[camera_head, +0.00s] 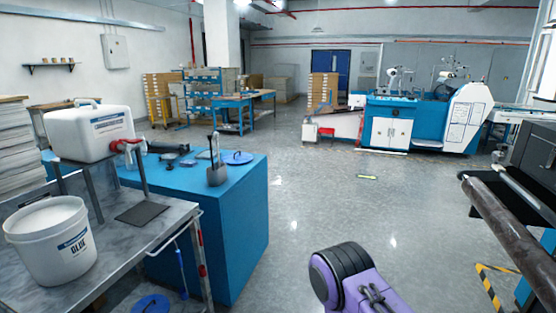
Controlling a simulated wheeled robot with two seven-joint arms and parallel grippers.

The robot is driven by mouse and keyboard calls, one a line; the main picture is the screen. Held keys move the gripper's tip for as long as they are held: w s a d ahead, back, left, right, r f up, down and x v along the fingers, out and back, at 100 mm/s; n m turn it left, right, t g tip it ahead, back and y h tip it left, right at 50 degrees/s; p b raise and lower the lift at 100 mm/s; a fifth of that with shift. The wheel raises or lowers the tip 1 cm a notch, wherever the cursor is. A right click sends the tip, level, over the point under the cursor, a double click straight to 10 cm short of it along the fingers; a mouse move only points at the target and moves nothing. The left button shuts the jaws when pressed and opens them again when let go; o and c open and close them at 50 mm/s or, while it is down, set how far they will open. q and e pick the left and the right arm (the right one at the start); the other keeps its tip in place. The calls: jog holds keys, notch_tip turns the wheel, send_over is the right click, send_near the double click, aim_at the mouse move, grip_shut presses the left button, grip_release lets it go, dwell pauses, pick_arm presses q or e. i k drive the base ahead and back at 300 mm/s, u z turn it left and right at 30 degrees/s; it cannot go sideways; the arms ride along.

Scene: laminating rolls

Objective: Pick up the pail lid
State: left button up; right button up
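A white pail (50,250) labelled GLUE stands open and upright on the grey metal table at the lower left. A flat, round blue disc (238,158) that looks like a lid lies on the blue cabinet's top, near its back right corner. Another blue round thing (150,304) shows low at the bottom edge, partly cut off, below the metal table's front. I cannot tell for certain which of the two is the pail lid. Neither of my grippers shows; only a purple and black arm part of mine is at the bottom middle.
A white jug (92,133) with a red tap sits on a raised stand on the metal table (130,238). A dark holder with tools (215,172) stands on the blue cabinet (228,225), left of the disc. A dark roller (505,235) juts in at right. The middle floor is clear.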

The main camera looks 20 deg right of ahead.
aim_at(238, 158)
jog(key=z, duration=0.6)
jog(key=i, duration=1.35)
jog(key=z, duration=1)
jog(key=i, duration=1.35)
